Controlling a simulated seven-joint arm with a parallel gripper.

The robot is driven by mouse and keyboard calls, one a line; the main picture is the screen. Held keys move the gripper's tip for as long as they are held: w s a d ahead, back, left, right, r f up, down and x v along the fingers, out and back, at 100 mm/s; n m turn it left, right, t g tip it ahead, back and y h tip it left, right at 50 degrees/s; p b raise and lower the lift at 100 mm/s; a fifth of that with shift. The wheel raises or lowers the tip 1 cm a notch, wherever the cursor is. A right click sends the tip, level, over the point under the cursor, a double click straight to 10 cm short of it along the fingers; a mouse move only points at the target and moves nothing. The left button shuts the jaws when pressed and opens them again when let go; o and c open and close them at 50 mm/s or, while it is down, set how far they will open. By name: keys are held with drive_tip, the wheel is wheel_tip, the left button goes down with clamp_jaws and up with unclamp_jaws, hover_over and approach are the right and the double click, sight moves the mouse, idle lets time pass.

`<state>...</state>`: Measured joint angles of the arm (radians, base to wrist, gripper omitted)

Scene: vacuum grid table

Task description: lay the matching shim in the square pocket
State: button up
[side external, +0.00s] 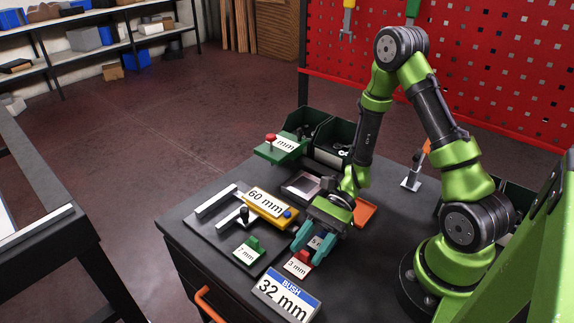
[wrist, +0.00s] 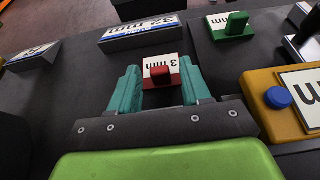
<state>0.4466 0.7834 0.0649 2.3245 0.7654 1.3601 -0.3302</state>
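My gripper (side external: 308,250) has teal fingers, spread apart and low over the table. In the wrist view a 3 mm shim (wrist: 174,64) with a red knob shows between and just beyond the open fingertips (wrist: 160,75); I cannot tell whether they touch it. The shim also shows in the side view (side external: 296,268), just in front of the fingers. A 7 mm shim (side external: 244,256) with a green knob lies to the left. A label reading "5" (side external: 315,242) is partly hidden between the fingers in the side view. I cannot clearly identify the square pocket.
A blue-and-white BUSH 32 mm block (side external: 286,294) stands near the front table edge. A yellow 60 mm block (side external: 268,208) with a blue knob lies by a metal fixture (side external: 215,202). Dark bins (side external: 332,135) and a green block (side external: 280,150) stand behind.

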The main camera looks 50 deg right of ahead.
drive_tip(key=v, duration=1.6)
drive_tip(key=shift+s+d+r, duration=0.15)
drive_tip(key=shift+d+r, duration=0.1)
drive_tip(key=shift+d, duration=0.05)
drive_tip(key=shift+a+r+n+h, duration=0.1)
drive_tip(key=shift+r+n+h, duration=0.2)
drive_tip(key=s+a+r+n+t+h, duration=0.1)
drive_tip(key=a+r+n+t+h, duration=0.2)
drive_tip(key=a+r+n+h, duration=0.2)
drive_tip(key=a+r+n+t+h, duration=0.3)
drive_tip(key=a+r+n+h, duration=0.2)
drive_tip(key=r+n, duration=0.3)
wheel_tip(320, 180, up, 4)
drive_tip(key=shift+s+f+t+h, duration=0.15)
drive_tip(key=shift+s+t+h, duration=0.2)
drive_tip(key=shift+h, duration=0.15)
drive_tip(key=shift+o, duration=0.5)
drive_tip(key=shift+a+r+t, duration=0.15)
drive_tip(key=shift+r+t, duration=0.1)
drive_tip(key=shift+r, duration=0.05)
